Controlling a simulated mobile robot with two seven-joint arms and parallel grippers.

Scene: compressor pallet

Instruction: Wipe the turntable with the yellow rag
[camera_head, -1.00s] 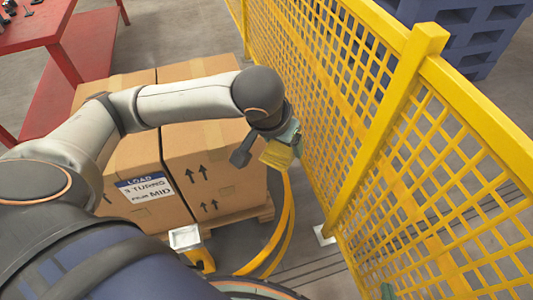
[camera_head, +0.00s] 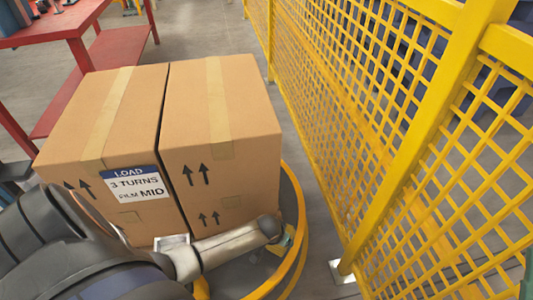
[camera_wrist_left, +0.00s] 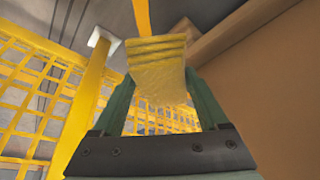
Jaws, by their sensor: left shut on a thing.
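The yellow rag (camera_wrist_left: 158,88) hangs between the two green fingers of my left gripper (camera_wrist_left: 160,108) in the left wrist view. The fingers are shut on it. In the head view my left gripper (camera_head: 282,242) is low, at the front right corner of the boxes, over the turntable's right side. The rag barely shows there. The turntable (camera_head: 301,212) is a round grey plate with a yellow rim. Boxes and my left arm hide most of it. I cannot tell whether the rag touches it. My right gripper is not in view.
Large cardboard boxes (camera_head: 222,130) with a "3 turns" label (camera_head: 136,184) stand over the turntable. A yellow mesh fence (camera_head: 350,110) runs close along the right. A red table (camera_head: 60,25) is at the back left. A narrow floor strip lies between turntable and fence.

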